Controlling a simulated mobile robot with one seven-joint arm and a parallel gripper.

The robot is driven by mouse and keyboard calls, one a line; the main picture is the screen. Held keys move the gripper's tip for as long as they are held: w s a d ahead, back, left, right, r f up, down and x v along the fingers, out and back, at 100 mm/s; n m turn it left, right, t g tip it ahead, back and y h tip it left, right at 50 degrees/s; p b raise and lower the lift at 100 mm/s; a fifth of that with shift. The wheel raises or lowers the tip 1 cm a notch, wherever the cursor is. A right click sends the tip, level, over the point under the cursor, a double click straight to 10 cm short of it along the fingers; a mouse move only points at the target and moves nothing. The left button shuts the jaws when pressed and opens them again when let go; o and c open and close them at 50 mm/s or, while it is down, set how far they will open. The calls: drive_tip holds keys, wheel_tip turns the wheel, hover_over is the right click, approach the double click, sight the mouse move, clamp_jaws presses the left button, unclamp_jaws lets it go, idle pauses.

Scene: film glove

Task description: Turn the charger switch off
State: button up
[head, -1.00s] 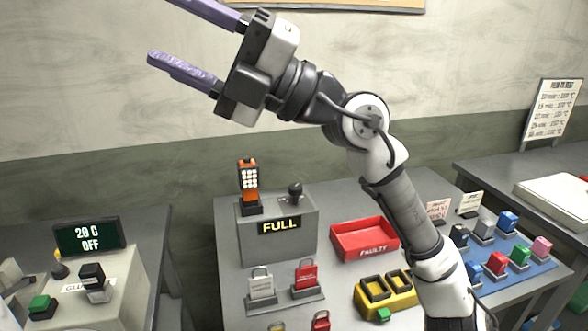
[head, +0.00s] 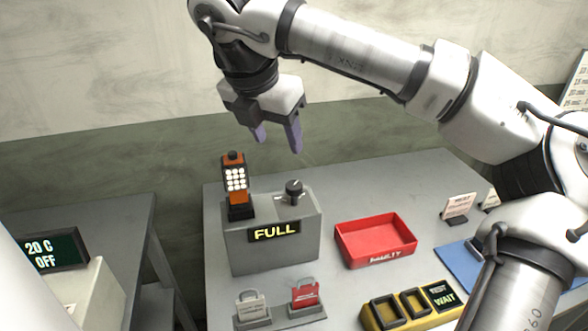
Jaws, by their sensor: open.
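The charger (head: 252,252) is a grey box on the middle table, with a lit yellow "FULL" display (head: 274,231) on its front. Its switch (head: 293,190) is a dark round knob on a small plate on the right part of the top. An orange lamp (head: 236,180) with lit white spots stands upright in a dark holder on the left part of the top. My gripper (head: 277,142) is above the charger, pointing down with purple fingers apart and nothing between them. It is clear of the knob and the lamp.
A red tray (head: 346,249) marked "FAULTY" stands right of the charger. In front are a grey padlock-shaped tag (head: 250,306), a red one (head: 305,293) and a yellow block (head: 375,319) with a "WAIT" display (head: 441,296). A "20 C OFF" display (head: 55,250) is at left.

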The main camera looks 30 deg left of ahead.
sight(293, 185)
drive_tip(key=p+x, duration=0.4)
drive_tip(key=x, duration=0.9)
drive_tip(key=shift+s+f, duration=0.1)
drive_tip(key=shift+f, duration=0.2)
drive_tip(key=c, duration=1)
